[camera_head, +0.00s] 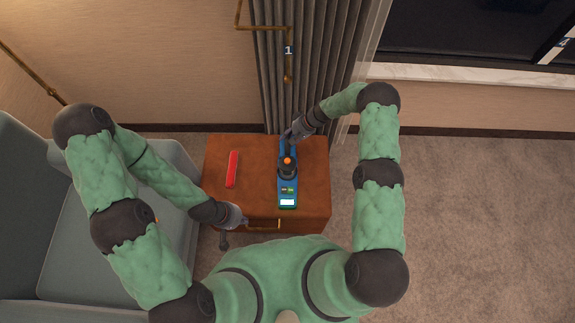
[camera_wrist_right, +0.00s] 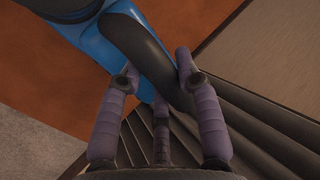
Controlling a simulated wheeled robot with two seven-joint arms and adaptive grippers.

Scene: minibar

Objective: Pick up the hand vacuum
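The hand vacuum (camera_head: 288,187), blue and black with an orange button and a pale label, lies on the brown cabinet top. My right gripper (camera_head: 290,135) is at its far end. In the right wrist view, my right gripper (camera_wrist_right: 157,70) has its fingers spread on either side of the vacuum's black handle (camera_wrist_right: 140,45), with blue body (camera_wrist_right: 90,40) beside it; whether they touch it is unclear. My left gripper (camera_head: 228,232) is by the cabinet's front edge, left of the brass drawer handle; its fingers are too small to read.
A red object (camera_head: 232,169) lies on the cabinet (camera_head: 255,150), left of the vacuum. A grey armchair (camera_head: 70,190) stands at the left. A grey curtain (camera_head: 275,85) hangs just behind the cabinet. Carpet (camera_head: 470,210) is clear at the right.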

